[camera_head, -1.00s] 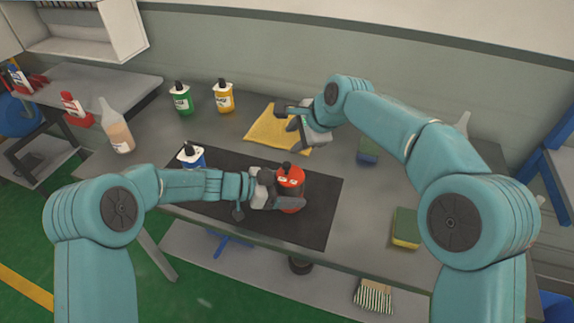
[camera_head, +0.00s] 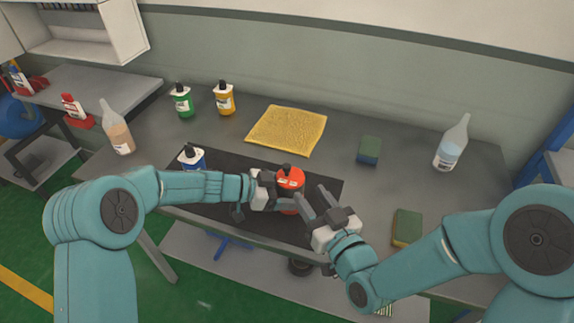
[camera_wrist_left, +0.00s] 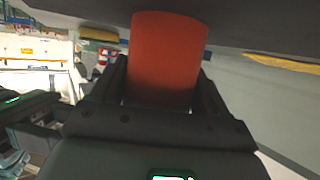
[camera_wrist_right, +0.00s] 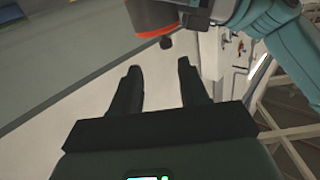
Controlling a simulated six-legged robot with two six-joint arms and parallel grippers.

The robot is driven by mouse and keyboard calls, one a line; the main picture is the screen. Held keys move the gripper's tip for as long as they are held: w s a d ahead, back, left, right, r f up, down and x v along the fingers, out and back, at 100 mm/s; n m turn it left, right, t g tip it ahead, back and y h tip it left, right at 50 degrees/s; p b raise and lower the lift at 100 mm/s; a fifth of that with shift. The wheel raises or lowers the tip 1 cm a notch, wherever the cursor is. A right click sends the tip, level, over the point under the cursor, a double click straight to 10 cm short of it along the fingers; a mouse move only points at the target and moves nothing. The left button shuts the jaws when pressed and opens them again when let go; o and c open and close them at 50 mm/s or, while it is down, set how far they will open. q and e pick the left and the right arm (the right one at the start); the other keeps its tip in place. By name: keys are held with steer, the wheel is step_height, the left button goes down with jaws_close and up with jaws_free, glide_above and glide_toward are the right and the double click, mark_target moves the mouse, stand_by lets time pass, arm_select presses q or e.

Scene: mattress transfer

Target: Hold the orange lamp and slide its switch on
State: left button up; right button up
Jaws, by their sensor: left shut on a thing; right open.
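In the left wrist view the lamp's orange body (camera_wrist_left: 165,55) fills the space between the fingers. My right gripper (camera_head: 312,197) is open and empty, just right of the lamp, its fingers pointing towards it. In the right wrist view the lamp (camera_wrist_right: 153,18) shows at the top edge, beyond the open fingers (camera_wrist_right: 160,72). I cannot make out the switch.
A blue-and-white bottle (camera_head: 192,158) stands behind my left forearm. A yellow cloth (camera_head: 288,130), green bottle (camera_head: 182,101) and yellow bottle (camera_head: 224,100) lie or stand farther back.

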mark_target(289, 169)
steer(key=shift+n, duration=0.5)
steer(key=x, duration=1.1)
steer(key=shift+s+a+r, duration=0.2)
steer(key=shift+a+r, duration=0.15)
steer(key=shift+a, duration=0.05)
steer(key=shift+c, duration=0.2)
